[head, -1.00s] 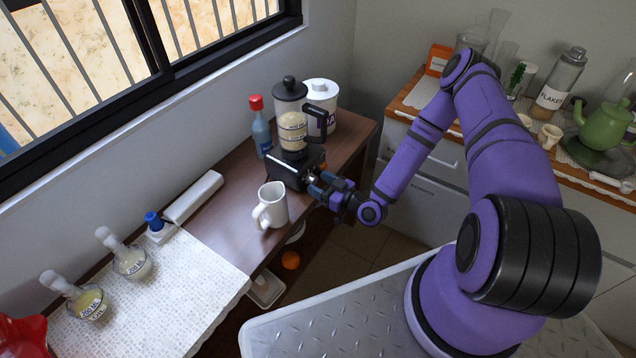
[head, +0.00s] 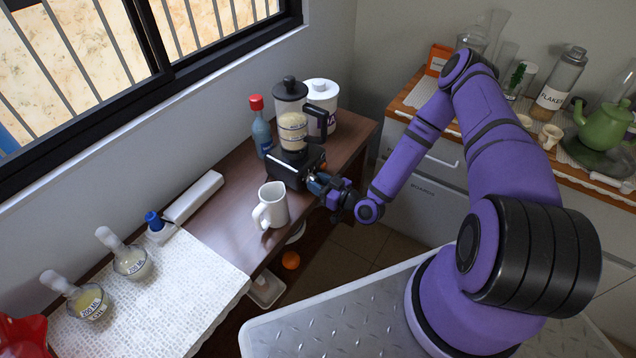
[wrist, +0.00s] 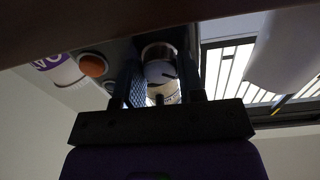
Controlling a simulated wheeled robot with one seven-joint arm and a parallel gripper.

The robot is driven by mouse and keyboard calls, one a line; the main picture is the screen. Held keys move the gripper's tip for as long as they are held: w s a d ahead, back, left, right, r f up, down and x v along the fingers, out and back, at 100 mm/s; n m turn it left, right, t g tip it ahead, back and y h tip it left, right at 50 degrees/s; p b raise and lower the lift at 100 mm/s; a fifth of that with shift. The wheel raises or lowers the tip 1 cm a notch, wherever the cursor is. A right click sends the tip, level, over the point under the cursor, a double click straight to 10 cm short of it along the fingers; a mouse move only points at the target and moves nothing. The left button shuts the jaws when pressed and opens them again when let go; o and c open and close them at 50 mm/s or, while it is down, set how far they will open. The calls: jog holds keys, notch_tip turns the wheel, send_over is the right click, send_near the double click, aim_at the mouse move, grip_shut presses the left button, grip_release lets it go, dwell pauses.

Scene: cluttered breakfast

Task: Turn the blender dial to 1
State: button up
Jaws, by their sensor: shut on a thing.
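The blender stands on the brown counter, with a black base (head: 288,172), a clear jar (head: 293,128) holding something pale, and a black lid. My gripper (head: 316,184) is at the front of the base. In the wrist view its two fingers (wrist: 163,75) are on either side of the round dial (wrist: 158,68), which has a silver rim, a pale face and a dark mark. The gripper is shut on the dial. The numbers around the dial cannot be read. A round orange button (wrist: 92,65) with a silver ring is beside the dial.
A white mug (head: 272,206) stands close left of my gripper. A bottle with a red cap (head: 261,128) and a white canister (head: 323,95) are by the blender. An orange (head: 290,260) is below the counter edge.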

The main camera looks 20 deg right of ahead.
jog(key=m, duration=1)
jog(key=shift+m, duration=0.3)
dwell(0.4)
jog(key=o, duration=0.9)
jog(key=v, duration=1.1)
jog(key=shift+w, duration=0.1)
